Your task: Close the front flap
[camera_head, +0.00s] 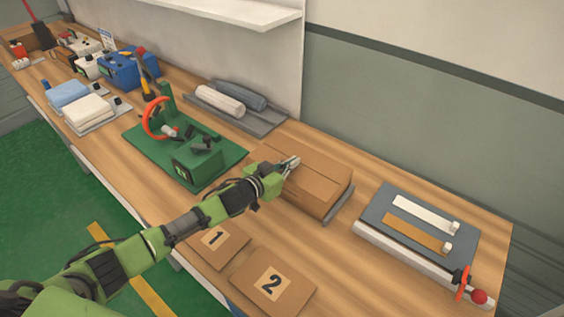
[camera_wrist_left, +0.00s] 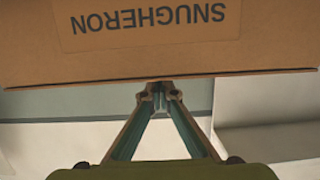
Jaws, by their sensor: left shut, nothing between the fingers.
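A brown cardboard box (camera_head: 325,178) sits on a thin grey plate on the wooden bench, right of the green machine. Its top looks mostly flat, and I cannot make out a separate front flap. My left gripper (camera_head: 292,163) is shut and empty, at the box's top on the left side. The left wrist view shows the box (camera_wrist_left: 225,58) large, with upside-down "SNUGHERON" lettering and a lower edge running across. There the shut fingertips of my left gripper (camera_wrist_left: 160,88) meet at or just in front of that edge; I cannot tell whether they touch. My right gripper is not in view.
A green machine (camera_head: 195,160) with a red ring stands left of the box. A grey sealing plate (camera_head: 375,210) lies to the right. Cardboard sheets marked 1 (camera_head: 208,252) and 2 (camera_head: 300,298) lie in front.

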